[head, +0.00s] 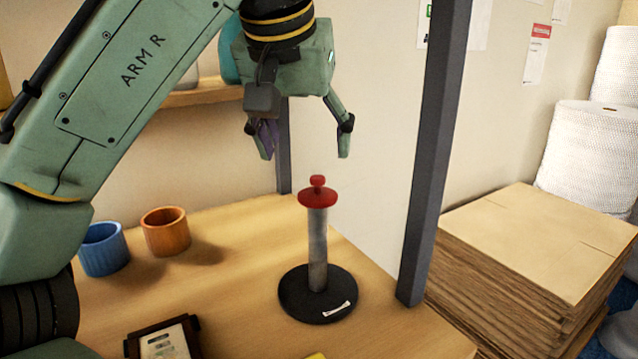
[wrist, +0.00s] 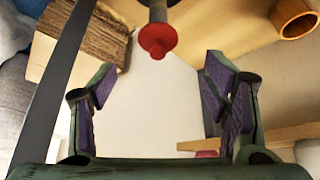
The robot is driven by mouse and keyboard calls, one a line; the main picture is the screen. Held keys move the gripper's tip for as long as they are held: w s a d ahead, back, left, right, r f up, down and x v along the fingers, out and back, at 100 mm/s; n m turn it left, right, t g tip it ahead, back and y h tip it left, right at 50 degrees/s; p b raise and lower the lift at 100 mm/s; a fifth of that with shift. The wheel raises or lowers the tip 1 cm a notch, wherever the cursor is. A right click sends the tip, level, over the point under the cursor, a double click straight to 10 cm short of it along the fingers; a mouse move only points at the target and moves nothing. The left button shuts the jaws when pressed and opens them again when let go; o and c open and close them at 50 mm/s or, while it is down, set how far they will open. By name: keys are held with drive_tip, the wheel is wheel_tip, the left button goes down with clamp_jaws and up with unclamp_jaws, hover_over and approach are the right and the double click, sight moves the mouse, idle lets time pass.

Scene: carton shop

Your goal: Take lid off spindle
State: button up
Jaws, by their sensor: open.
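The red lid (head: 318,194) with a small knob on top sits on the upper end of the upright grey spindle (head: 318,250), which stands on a round black base (head: 300,298) on the wooden table. My gripper (head: 305,155) is open and empty, above the lid and apart from it. In the wrist view the red lid (wrist: 157,40) shows at the top centre, beyond the space between my open fingers (wrist: 160,90). Part of the grey spindle (wrist: 157,10) shows behind it.
A blue cup (head: 103,250) and an orange cup (head: 166,232) stand on the table (head: 235,240) at left. A dark-framed device (head: 165,340) lies at the front. A dark post (head: 435,150) rises right of the spindle, with stacked cardboard (head: 540,240) beyond.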

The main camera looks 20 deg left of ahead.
sight(316, 181)
drive_tip(key=x, duration=0.3)
drive_tip(key=shift+w+f, duration=0.1)
drive_tip(key=shift+f, duration=0.25)
drive_tip(key=shift+p+x, duration=0.45)
drive_tip(key=shift+x, duration=2.4)
drive_tip(key=shift+w+d+r, duration=0.1)
drive_tip(key=shift+w+d, duration=0.05)
drive_tip(key=c, duration=1)
